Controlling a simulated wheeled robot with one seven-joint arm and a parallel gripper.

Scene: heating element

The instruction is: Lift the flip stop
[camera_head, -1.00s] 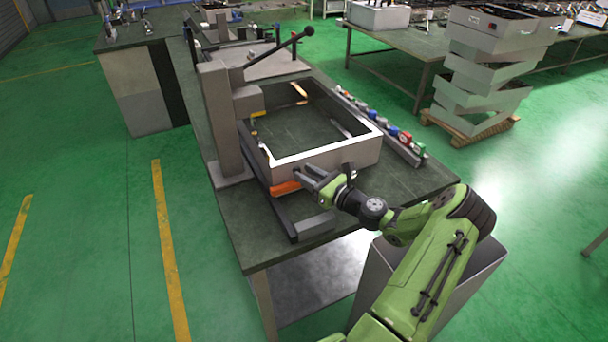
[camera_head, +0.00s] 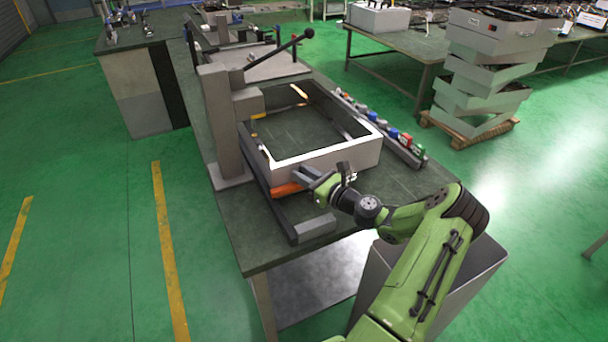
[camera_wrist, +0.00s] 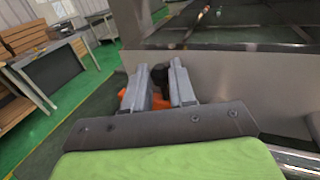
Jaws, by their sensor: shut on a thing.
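The orange flip stop (camera_head: 287,188) sits at the lower front corner of the grey rectangular frame (camera_head: 345,160), beside a dark rail. My gripper (camera_head: 308,178) is at its right end, low against the front wall of the frame. In the wrist view, the gripper fingers (camera_wrist: 160,88) are closed in around a dark, rounded piece (camera_wrist: 178,72). Orange of the flip stop (camera_wrist: 128,95) shows beside and between the fingers. The fingers hide most of the held part, so the exact contact cannot be seen.
A grey column press with a black lever (camera_head: 280,55) stands at the frame's left. A strip of coloured connectors (camera_head: 385,130) runs along the right. A grey block (camera_head: 315,228) lies near the bench's front edge.

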